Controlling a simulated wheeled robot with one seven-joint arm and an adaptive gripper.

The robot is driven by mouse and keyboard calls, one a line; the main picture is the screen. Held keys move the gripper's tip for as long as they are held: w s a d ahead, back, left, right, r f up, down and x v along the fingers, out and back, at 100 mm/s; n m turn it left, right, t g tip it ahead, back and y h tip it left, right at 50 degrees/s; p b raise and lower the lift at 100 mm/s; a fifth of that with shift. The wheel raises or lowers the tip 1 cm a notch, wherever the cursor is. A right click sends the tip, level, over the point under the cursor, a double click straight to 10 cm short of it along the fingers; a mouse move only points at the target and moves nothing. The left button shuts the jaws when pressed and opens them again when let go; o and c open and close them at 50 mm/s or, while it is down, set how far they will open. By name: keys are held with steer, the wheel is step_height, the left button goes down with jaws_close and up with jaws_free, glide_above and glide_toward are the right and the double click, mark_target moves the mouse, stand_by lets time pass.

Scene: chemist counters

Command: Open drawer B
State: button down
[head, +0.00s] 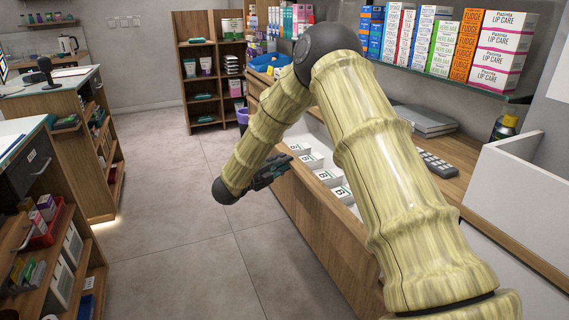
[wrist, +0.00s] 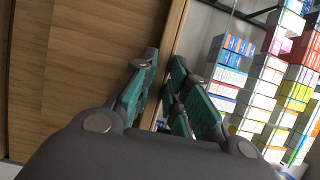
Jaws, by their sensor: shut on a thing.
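Drawer B shows in the head view as a long wooden front (head: 318,228) along the right-hand counter. It stands out from the counter, with several white compartments marked "B" (head: 327,176) visible behind its upper edge. My gripper (head: 274,170) is at the far part of this front, at its upper edge; my arm hides part of the drawer. In the wrist view my gripper's dark green fingers (wrist: 165,68) lie on either side of the wooden edge (wrist: 176,30), shut on it. The exact contact is partly hidden by the fingers.
The counter top (head: 452,172) carries a keypad (head: 437,164) and grey folders (head: 427,120). A shelf above it holds boxes (head: 497,50). The floor (head: 185,205) left of the drawer is clear. A counter with shelves (head: 88,160) stands at left.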

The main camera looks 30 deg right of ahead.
steer(key=c, duration=1.7)
jaws_free()
steer(key=shift+f, duration=0.1)
steer(key=v, duration=1.1)
steer(key=shift+s+a, duration=0.1)
steer(key=shift+a, duration=0.3)
